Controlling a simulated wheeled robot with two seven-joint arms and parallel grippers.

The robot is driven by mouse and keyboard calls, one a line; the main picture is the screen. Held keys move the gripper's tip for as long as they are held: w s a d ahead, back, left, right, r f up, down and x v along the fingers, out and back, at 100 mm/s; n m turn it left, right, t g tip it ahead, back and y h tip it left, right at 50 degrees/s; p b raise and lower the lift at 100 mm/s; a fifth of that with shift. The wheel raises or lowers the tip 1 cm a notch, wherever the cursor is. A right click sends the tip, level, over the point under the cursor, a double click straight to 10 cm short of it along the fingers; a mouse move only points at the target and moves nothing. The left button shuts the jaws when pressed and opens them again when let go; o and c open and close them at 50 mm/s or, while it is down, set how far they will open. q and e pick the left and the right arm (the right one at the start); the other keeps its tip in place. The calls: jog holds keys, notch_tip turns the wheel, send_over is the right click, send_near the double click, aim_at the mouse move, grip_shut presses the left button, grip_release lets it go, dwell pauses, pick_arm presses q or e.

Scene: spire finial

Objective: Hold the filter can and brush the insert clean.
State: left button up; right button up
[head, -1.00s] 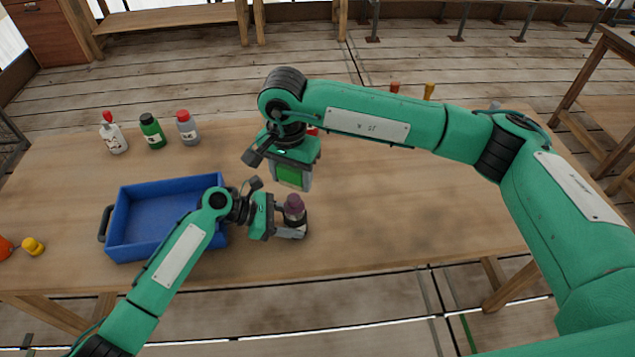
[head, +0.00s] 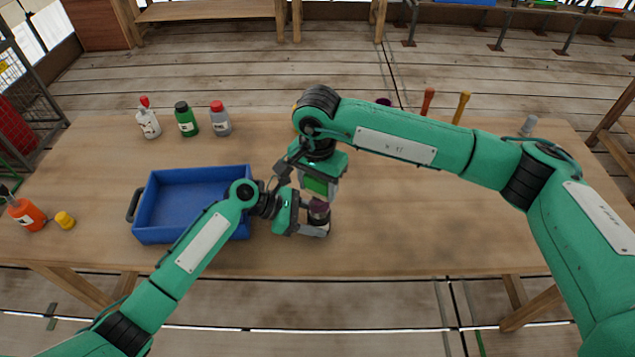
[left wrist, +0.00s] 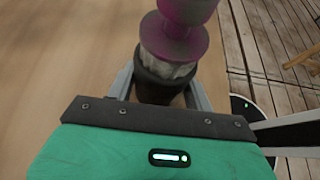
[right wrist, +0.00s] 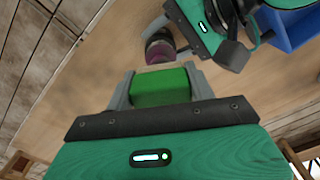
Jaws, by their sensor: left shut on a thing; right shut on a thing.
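The filter can (left wrist: 160,88) is dark and upright in the left wrist view. A pale pleated insert (left wrist: 170,68) shows at its top, under a purple top piece (left wrist: 175,38). My left gripper (head: 318,227) is shut around the can, just above the table, and the purple top also shows in the head view (head: 319,208). My right gripper (right wrist: 163,88) is shut on a green brush block (right wrist: 160,86) with a beige far edge. In the head view the brush (head: 315,186) is just above the purple top. I cannot tell whether they touch.
A blue tray (head: 190,203) lies left of the can, behind my left arm. Bottles (head: 186,121) stand at the back left; an orange bottle (head: 27,214) and a yellow piece (head: 65,220) are far left. The table's right side is mostly clear.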

jog(key=shift+f, duration=0.55)
dwell(0.7)
jog(key=shift+w, duration=0.15)
jog(key=shift+w, duration=0.4)
jog(key=shift+s, duration=1.1)
jog(key=shift+w, duration=0.15)
